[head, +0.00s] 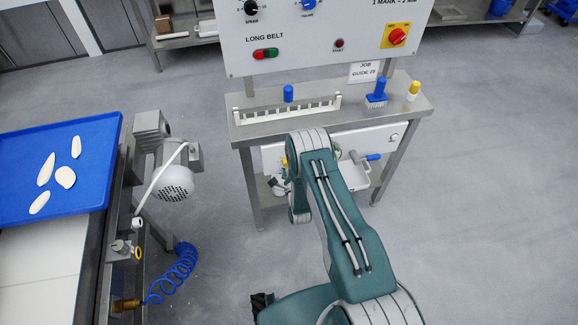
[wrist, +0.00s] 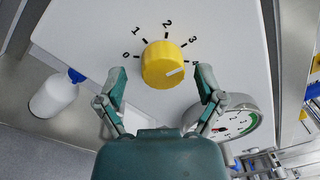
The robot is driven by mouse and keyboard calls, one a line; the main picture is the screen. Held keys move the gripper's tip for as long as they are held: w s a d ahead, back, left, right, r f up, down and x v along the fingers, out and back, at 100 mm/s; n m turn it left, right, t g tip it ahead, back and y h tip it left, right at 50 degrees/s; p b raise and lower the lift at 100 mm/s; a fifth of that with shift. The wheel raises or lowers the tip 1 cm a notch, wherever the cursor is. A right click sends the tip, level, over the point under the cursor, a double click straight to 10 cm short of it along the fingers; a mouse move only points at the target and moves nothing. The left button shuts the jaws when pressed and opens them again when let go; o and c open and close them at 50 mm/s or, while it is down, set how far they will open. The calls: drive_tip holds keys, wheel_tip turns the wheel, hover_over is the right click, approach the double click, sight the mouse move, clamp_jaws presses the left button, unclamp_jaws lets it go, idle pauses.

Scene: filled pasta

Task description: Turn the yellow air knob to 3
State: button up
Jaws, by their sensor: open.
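The yellow air knob (wrist: 160,58) sits on a white panel (wrist: 90,30) in the wrist view. Printed marks 0, 1, 2 and 3 arc around its upper side. Its white pointer line points right, past the 3, toward a further mark partly hidden by the right finger. My gripper (wrist: 162,75) is open, with one finger on each side of the knob. A gap shows between the left finger and the knob; the right finger is close, and I cannot tell whether it touches. In the head view my arm mostly hides the gripper and knob.
A round gauge (wrist: 234,118) is beside the right finger, and a white bottle with a blue cap (wrist: 52,97) is at left. In the head view, a steel bench (head: 350,118) stands above the lower panel, and a blue tray (head: 92,195) lies at left.

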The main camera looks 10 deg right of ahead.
drive_tip(key=s, duration=1.2)
drive_tip(key=shift+a+f, duration=0.2)
drive_tip(key=shift+a, duration=0.05)
drive_tip(key=w+n, duration=0.6)
drive_tip(key=n, duration=0.6)
drive_tip(key=w+n, duration=0.5)
drive_tip(key=n, duration=0.8)
drive_tip(key=shift+w+d+r+y, duration=0.2)
drive_tip(key=shift+w+r+y, duration=0.05)
drive_tip(key=shift+w+y, duration=0.1)
